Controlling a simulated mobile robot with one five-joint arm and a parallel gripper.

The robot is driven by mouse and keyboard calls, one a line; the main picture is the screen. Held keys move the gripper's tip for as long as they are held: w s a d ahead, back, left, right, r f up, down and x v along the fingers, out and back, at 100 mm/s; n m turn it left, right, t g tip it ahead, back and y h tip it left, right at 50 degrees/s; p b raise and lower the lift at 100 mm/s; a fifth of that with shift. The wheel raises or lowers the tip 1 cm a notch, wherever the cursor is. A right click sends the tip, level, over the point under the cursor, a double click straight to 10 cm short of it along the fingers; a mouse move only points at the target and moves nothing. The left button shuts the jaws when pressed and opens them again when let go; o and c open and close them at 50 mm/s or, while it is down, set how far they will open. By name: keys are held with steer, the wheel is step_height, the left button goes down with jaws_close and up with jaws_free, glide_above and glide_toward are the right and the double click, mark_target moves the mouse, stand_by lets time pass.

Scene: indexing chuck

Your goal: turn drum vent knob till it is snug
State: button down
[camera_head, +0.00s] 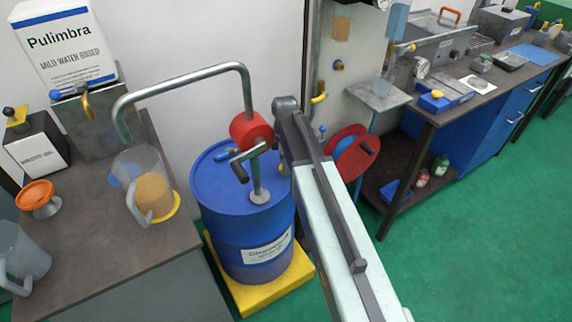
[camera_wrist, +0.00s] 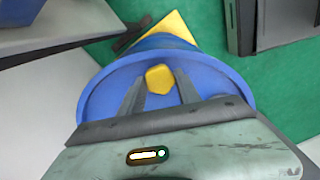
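The blue drum (camera_head: 222,232) stands upright on a yellow base (camera_head: 262,296), left of my arm in the head view. In the wrist view its blue top (camera_wrist: 105,95) fills the middle. The yellow vent knob (camera_wrist: 160,79) sits on that top; the head view does not show it. My gripper (camera_wrist: 161,74) points down at the drum top. Its two fingers are apart, one on each side of the knob, with a visible gap to it. I cannot tell how far the fingertips are above the drum top. In the head view my arm largely hides the gripper.
A pump with a red body (camera_head: 250,130), crank and bent pipe (camera_head: 180,83) stands on the drum, close to my gripper. A red reel (camera_head: 354,152) is behind my arm. A counter with jugs (camera_head: 153,190) is left; a workbench (camera_head: 440,105) is right. Green floor is clear at right.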

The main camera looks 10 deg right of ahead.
steer(key=shift+m, duration=0.4)
steer(key=m, duration=0.5)
steer(key=shift+m, duration=0.3)
steer(key=m, duration=0.6)
steer(key=shift+m, duration=0.3)
steer(key=m, duration=1.1)
steer(key=shift+m, duration=0.3)
steer(key=c, duration=0.9)
jaws_free()
steer(key=shift+o, duration=0.2)
